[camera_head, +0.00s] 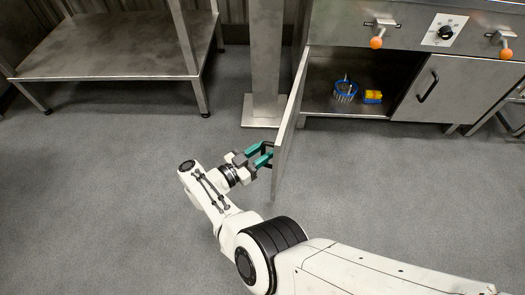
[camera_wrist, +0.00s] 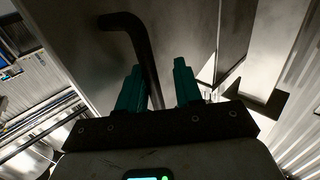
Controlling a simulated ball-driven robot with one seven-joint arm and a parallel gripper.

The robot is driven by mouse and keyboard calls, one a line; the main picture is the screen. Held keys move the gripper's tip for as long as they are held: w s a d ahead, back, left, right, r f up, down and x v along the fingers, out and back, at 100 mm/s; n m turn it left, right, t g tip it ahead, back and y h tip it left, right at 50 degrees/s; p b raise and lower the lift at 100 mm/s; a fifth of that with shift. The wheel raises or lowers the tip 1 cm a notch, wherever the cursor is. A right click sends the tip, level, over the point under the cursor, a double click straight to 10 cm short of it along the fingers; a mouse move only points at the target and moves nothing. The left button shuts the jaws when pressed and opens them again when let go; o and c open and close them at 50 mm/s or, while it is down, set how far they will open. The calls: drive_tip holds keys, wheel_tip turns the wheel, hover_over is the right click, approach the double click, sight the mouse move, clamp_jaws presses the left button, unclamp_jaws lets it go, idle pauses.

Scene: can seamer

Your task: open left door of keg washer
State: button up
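The keg washer's left door (camera_head: 289,125) stands swung out from the cabinet, seen nearly edge-on in the head view. The left compartment (camera_head: 330,75) is open to view. My gripper (camera_head: 264,155) is at the door's outer face, by its black handle (camera_wrist: 138,32). In the wrist view, the two green fingers of my gripper (camera_wrist: 158,80) are apart with the bar of the handle running between them. The bar lies close to the left finger, with a gap to the right finger. Whether the left finger touches it I cannot tell.
A blue basket (camera_head: 345,91) and a yellow item (camera_head: 372,96) sit inside the compartment. The right door (camera_head: 455,90) is shut. A steel post (camera_head: 266,60) stands left of the cabinet, and a steel table (camera_head: 110,45) farther left. The floor in front is clear.

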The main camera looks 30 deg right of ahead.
drive_tip(key=s+a+b, duration=0.2)
drive_tip(key=a+b, duration=0.1)
drive_tip(key=a, duration=0.7)
drive_tip(key=shift+a, duration=0.3)
